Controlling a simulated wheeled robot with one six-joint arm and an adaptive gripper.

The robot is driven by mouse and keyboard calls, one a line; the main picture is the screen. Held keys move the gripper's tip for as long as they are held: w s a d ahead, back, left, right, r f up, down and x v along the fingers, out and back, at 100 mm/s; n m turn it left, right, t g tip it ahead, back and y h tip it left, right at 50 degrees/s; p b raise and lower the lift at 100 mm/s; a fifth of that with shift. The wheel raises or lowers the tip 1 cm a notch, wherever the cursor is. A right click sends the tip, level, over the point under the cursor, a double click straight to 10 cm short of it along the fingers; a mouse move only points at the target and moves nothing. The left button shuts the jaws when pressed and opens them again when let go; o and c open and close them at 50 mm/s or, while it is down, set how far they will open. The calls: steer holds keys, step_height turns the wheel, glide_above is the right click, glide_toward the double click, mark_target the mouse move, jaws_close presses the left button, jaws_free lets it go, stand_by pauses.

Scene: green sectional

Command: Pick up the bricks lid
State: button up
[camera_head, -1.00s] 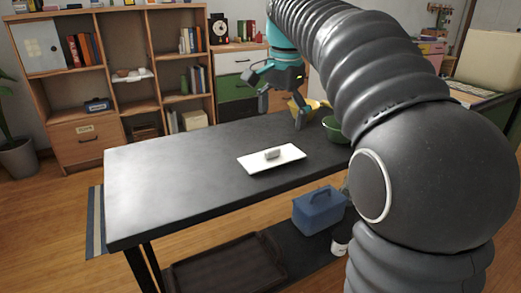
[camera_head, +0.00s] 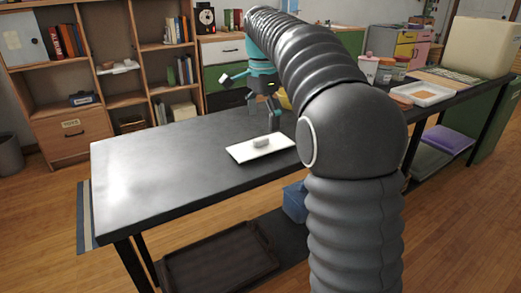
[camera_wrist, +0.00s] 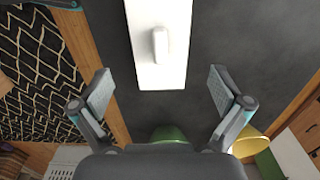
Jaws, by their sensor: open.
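A flat white rectangular piece with a small raised grip, which looks like the bricks lid (camera_head: 243,153), lies on the dark table. No lettering is readable on it. In the wrist view the lid (camera_wrist: 176,75) is at top centre, with its pale grip (camera_wrist: 160,45) raised in the middle. My gripper (camera_head: 264,114) is above the table at the lid's far side, apart from it. In the wrist view my gripper (camera_wrist: 160,82) is open, its two fingers wide apart on either side of the lid's near end, with nothing between them held.
A green bowl (camera_wrist: 168,133) and a yellow bowl (camera_wrist: 246,142) are near my gripper. Cups (camera_head: 368,66) and a white tray (camera_head: 423,95) stand on the table's right part. A blue caddy (camera_head: 294,201) is below. The table's left half is clear.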

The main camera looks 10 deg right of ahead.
mark_target(261, 138)
steer(key=shift+s+a+f+b, duration=0.1)
steer(key=shift+f+b, duration=0.15)
steer(key=shift+f, duration=1.3)
steer(key=shift+a+f+b, duration=0.1)
steer(key=shift+f+b, duration=0.15)
steer(key=shift+f, duration=1.25)
